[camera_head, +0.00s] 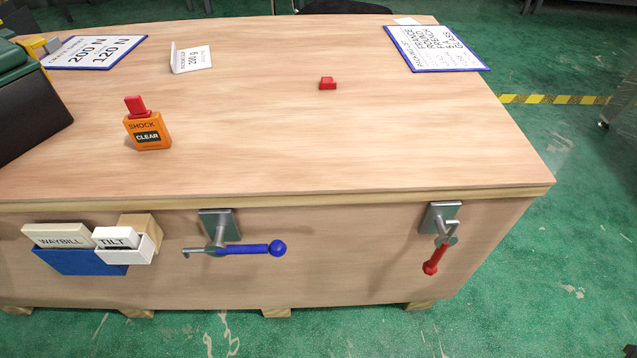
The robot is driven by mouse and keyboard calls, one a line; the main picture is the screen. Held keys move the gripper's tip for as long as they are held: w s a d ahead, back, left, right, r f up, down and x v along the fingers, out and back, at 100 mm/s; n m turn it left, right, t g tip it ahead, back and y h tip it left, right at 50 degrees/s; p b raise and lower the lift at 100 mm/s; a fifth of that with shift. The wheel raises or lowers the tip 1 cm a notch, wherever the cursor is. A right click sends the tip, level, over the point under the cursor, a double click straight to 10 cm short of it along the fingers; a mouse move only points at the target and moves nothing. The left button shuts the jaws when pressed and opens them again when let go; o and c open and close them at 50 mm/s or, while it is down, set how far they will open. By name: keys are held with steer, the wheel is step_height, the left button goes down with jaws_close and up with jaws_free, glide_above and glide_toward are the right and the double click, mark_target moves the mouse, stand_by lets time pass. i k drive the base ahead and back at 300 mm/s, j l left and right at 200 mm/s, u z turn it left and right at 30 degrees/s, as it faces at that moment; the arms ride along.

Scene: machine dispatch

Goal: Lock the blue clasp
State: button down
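The blue clasp (249,249) is on the front side of the wooden crate, left of centre. Its grey metal plate (219,224) sits just below the lid edge. Its blue handle with a round knob sticks out level to the right, and a grey hook end points left. The red clasp (435,258) is on the same side, farther right, with its handle hanging down and slightly left against its bracket. My gripper is not in view.
Pockets with WAYBILL and TILT cards (65,236) are left of the blue clasp. Green floor lies in front.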

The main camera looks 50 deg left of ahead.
mark_target(277, 248)
steer(key=j+u, duration=0.1)
steer(key=u, duration=2.65)
